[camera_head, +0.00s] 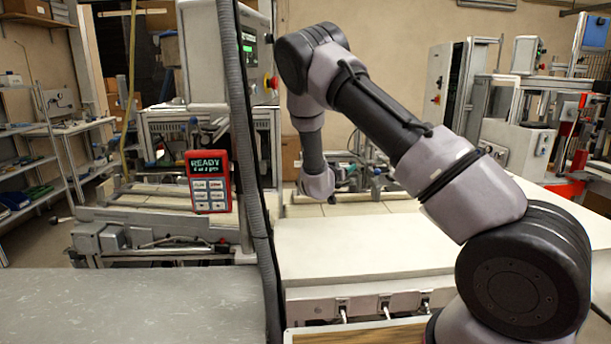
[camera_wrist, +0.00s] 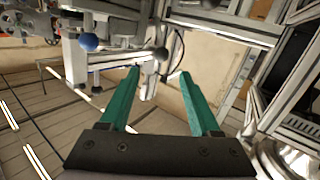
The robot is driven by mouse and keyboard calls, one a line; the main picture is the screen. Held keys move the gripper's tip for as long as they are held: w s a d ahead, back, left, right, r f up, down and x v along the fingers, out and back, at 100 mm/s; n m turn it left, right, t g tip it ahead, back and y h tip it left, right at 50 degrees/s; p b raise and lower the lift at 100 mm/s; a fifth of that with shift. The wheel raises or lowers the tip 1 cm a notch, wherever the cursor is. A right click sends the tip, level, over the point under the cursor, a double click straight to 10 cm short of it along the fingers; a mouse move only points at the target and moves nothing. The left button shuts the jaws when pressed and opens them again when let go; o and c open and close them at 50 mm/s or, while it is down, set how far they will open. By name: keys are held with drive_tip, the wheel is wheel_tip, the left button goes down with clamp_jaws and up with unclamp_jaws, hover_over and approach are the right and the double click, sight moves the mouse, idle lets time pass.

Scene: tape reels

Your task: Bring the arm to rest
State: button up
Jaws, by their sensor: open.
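My arm rises from the lower right of the head view and bends over toward the middle, with its forearm hanging down above the far side of the white table (camera_head: 360,250). My gripper (camera_wrist: 157,72) shows in the wrist view as two green fingers standing well apart. Nothing is between them. In the head view the fingers cannot be made out; only the wrist end of my arm shows. The wrist view looks out over floor and machine frames, and no tape reel shows in either view.
A red handheld panel (camera_head: 208,181) reading READY stands left of a dark vertical conduit (camera_head: 250,150). A grey table (camera_head: 130,300) lies at the lower left. Machines (camera_head: 515,140) stand at the right, shelves (camera_head: 40,150) at the left. The white tabletop is clear.

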drive_tip(key=s+r+g+y, duration=0.2)
drive_tip(key=s+r+y, duration=0.3)
drive_tip(key=s+r, duration=0.5)
drive_tip(key=s+r+g+y, duration=0.2)
drive_tip(key=s+r+y, duration=0.45)
drive_tip(key=r, duration=0.65)
drive_tip(key=s+d+r+g, duration=0.1)
drive_tip(key=s, duration=1.3)
drive_tip(key=s+d+r+n+g, duration=0.1)
drive_tip(key=s+g, duration=0.1)
drive_tip(key=s, duration=1.2)
drive_tip(key=shift+s+d+r, duration=0.15)
drive_tip(key=shift+s, duration=0.25)
drive_tip(key=shift+o, duration=0.2)
drive_tip(key=shift+w, duration=0.1)
